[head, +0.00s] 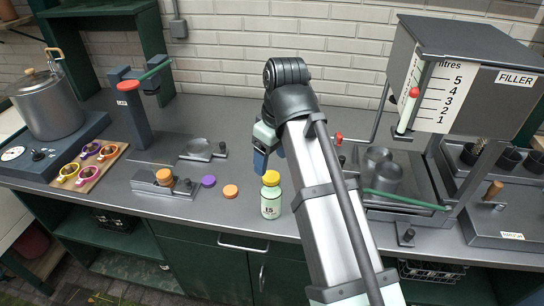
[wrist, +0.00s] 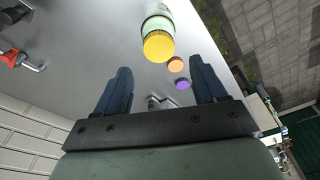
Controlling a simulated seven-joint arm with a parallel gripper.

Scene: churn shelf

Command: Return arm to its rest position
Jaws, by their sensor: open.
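My gripper (head: 264,158) hangs over the middle of the grey counter (head: 245,170), just left of and above a pale green bottle (head: 270,202) with a yellow cap. In the wrist view my gripper (wrist: 163,82) shows two blue fingers spread apart with nothing between them. The bottle (wrist: 157,14) stands upright beyond the fingers, apart from them. My arm hides part of the counter behind it.
An orange cap (head: 230,191) and a purple cap (head: 208,181) lie left of the bottle. A filler machine (head: 460,75) stands at right. A pot (head: 45,105), a tray of coloured rings (head: 112,158) and a green-armed post (head: 135,120) stand at left.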

